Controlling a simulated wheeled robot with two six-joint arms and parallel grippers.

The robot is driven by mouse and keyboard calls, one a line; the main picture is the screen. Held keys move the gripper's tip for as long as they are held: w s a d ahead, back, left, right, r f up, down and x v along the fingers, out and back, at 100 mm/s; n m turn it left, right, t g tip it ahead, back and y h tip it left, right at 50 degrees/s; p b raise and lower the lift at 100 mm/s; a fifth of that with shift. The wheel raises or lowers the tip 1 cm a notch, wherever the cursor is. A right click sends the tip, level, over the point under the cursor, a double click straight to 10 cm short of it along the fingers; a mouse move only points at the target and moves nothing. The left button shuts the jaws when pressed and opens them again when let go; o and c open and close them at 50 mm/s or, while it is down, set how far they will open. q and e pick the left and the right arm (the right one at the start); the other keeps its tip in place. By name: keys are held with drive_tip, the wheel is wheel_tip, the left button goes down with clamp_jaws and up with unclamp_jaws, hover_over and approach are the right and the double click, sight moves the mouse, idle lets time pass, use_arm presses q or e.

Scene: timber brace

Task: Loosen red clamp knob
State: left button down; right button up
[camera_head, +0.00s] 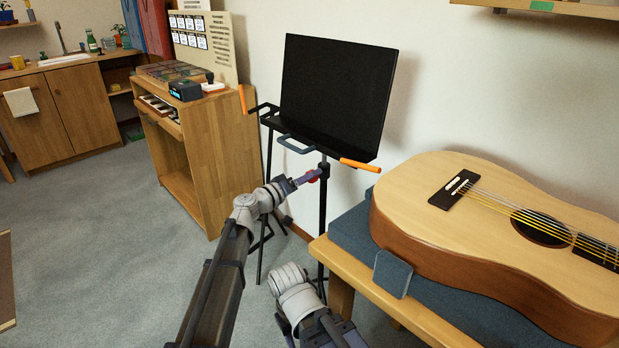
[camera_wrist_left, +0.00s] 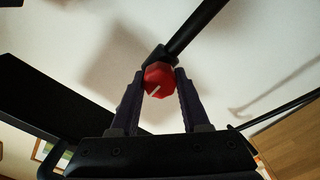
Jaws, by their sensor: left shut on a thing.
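The red clamp knob (camera_wrist_left: 158,80) sits on the black pole clamp (camera_wrist_left: 158,56) of the music stand. A white line marks its face. My left gripper (camera_wrist_left: 160,92) is shut on the knob, with one finger on each side. In the head view my left gripper (camera_head: 307,178) reaches the stand's pole (camera_head: 323,215) below the black desk (camera_head: 335,95), and only a little red of the knob shows. In the head view my other arm is at the bottom middle, and the fingers of my right gripper do not show.
A guitar (camera_head: 480,215) lies on a dark blue cloth on a wooden bench (camera_head: 390,303) at the right. Orange-tipped handles (camera_head: 360,164) stick out at the desk's lower edge. A wooden cabinet (camera_head: 225,150) stands behind at the left. The grey floor (camera_head: 100,235) at left is clear.

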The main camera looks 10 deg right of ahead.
use_arm(q)
drive_tip(key=n, duration=0.5)
drive_tip(key=shift+f+n, duration=0.1)
drive_tip(key=shift+n, duration=0.2)
drive_tip(key=n, duration=1.2)
drive_tip(key=shift+f+n, duration=0.1)
drive_tip(key=shift+n, duration=0.3)
drive_tip(key=n, duration=0.5)
drive_tip(key=shift+n, duration=0.4)
drive_tip(key=shift+s, duration=0.1)
drive_tip(key=shift+c, duration=1.9)
unclamp_jaws()
